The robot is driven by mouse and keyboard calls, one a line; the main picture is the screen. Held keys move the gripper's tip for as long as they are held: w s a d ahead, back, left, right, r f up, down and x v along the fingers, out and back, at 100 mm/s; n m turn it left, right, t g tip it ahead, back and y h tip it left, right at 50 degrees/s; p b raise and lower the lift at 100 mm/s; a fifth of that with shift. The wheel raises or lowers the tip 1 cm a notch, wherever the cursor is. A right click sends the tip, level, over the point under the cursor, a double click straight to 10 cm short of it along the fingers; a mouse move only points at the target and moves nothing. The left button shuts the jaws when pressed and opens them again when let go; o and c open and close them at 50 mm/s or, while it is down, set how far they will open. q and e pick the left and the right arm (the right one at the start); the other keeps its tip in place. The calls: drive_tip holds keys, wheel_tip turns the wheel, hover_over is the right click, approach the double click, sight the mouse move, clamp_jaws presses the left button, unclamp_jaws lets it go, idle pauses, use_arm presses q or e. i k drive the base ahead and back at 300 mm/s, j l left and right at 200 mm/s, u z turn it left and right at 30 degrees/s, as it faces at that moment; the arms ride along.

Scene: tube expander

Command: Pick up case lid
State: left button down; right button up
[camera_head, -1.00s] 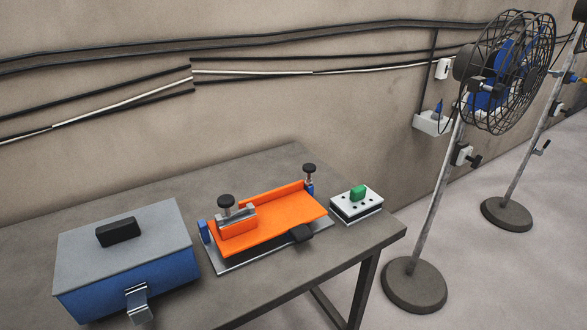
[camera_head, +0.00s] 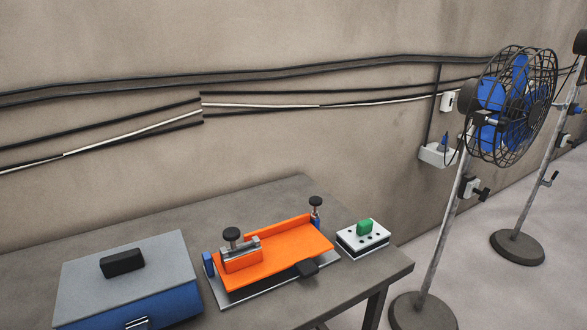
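The case is a blue box (camera_head: 160,306) with a grey lid (camera_head: 80,285) on the left part of the table. A black handle (camera_head: 122,263) sits on top of the lid. The lid rests flat on the box. A metal latch (camera_head: 138,323) on the front of the case is cut by the bottom edge of the view. Neither of my grippers shows in the head view.
An orange clamp fixture (camera_head: 275,258) stands right of the case on the grey table (camera_head: 355,279). A white block with a green top piece (camera_head: 364,238) lies near the table's right edge. Fans on stands (camera_head: 510,105) are at right. Cables run along the wall.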

sight(93, 285)
drive_tip(key=j+u, duration=0.2)
drive_tip(key=u, duration=0.85)
